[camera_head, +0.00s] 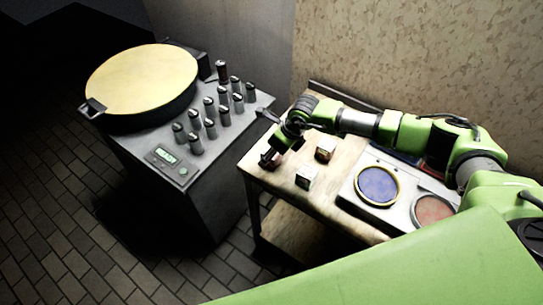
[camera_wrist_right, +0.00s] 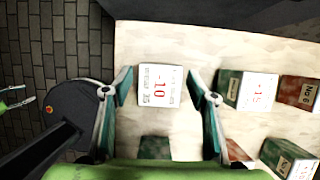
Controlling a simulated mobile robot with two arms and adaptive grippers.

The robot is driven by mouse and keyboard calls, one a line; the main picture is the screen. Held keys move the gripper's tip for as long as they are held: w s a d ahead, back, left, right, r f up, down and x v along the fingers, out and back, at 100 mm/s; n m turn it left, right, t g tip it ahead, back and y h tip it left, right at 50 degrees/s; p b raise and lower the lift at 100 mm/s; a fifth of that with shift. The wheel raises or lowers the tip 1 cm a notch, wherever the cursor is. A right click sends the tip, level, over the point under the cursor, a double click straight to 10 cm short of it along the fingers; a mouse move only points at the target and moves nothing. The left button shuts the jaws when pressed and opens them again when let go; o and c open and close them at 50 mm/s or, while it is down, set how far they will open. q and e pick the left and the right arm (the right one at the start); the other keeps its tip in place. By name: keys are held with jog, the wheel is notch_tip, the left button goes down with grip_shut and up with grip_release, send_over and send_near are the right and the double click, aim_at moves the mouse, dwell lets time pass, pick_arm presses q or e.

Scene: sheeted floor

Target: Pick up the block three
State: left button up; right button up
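In the right wrist view a white-topped block (camera_wrist_right: 160,86) with red print reading "-10" sits on the table between the fingers of my right gripper (camera_wrist_right: 160,82). The fingers stand apart, one on each side, with narrow gaps to the block. In the head view my right gripper (camera_head: 270,158) is low at the table's left end and mostly hides this block. No label clearly reading three can be made out. A green two-pronged part (camera_wrist_right: 14,96) at the left edge of the wrist view looks like my left gripper; its state is unclear.
Other blocks stand close by: a green and white one (camera_wrist_right: 248,90), a brown one (camera_wrist_right: 299,92) and a labelled one (camera_wrist_right: 290,158). The wooden table (camera_head: 345,218) carries a tray with a blue disc (camera_head: 378,185). A grey machine (camera_head: 215,165) with knobs stands left.

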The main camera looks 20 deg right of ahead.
jog(key=c, duration=1.2)
jog(key=shift+c, duration=0.4)
jog(key=shift+w+r, duration=0.1)
